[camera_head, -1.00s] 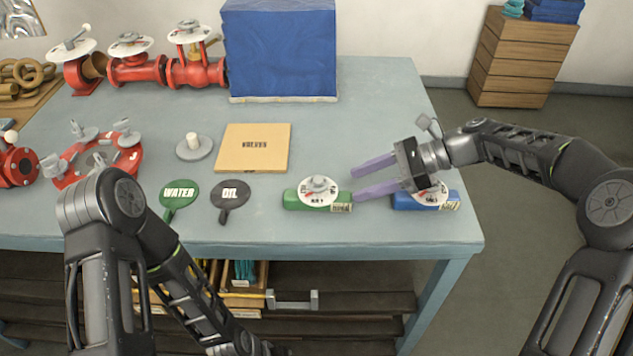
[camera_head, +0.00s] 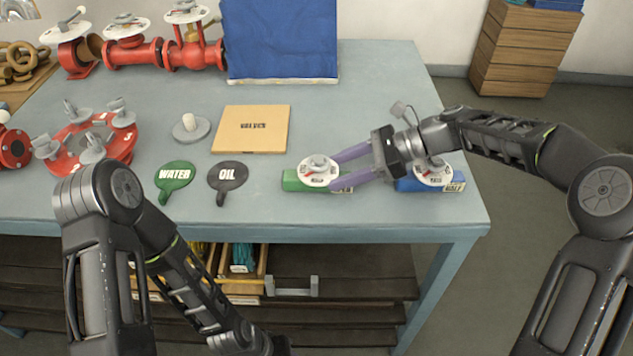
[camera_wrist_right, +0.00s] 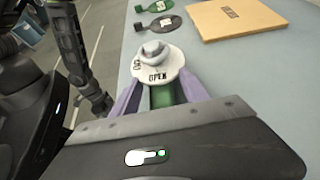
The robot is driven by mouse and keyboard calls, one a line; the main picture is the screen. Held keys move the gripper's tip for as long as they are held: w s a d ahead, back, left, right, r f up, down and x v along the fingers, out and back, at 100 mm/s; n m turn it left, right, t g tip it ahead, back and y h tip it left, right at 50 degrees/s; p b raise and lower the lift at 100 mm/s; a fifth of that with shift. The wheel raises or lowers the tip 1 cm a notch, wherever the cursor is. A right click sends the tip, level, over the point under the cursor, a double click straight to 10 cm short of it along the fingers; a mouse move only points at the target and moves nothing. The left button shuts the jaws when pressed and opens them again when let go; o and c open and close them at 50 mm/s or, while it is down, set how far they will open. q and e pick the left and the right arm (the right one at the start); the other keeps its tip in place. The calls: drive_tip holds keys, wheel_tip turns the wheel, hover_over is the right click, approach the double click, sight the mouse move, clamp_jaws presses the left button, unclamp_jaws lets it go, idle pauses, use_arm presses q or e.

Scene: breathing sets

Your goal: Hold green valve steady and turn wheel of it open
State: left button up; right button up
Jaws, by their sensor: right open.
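The green valve (camera_head: 291,181) lies on the table near its front edge, with a white dial and a grey wheel (camera_head: 318,163) on top. My right gripper (camera_head: 334,172) is open, its two purple fingers at the valve's right end. In the right wrist view the fingers lie on either side of the green body (camera_wrist_right: 163,96), with the dial reading OPEN (camera_wrist_right: 158,76) just beyond them. I cannot tell whether they touch it. My left arm comes in at the lower left and hangs below the table's front edge; its gripper is not clearly visible.
A blue valve (camera_head: 408,185) lies right of the green one, under my right wrist. Green WATER (camera_head: 174,175) and black OIL (camera_head: 227,176) tags lie to the left.

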sight(329, 174)
drive_tip(key=shift+x, duration=2.15)
use_arm(q)
drive_tip(key=shift+f, duration=0.25)
use_arm(e)
drive_tip(key=shift+c, duration=0.3)
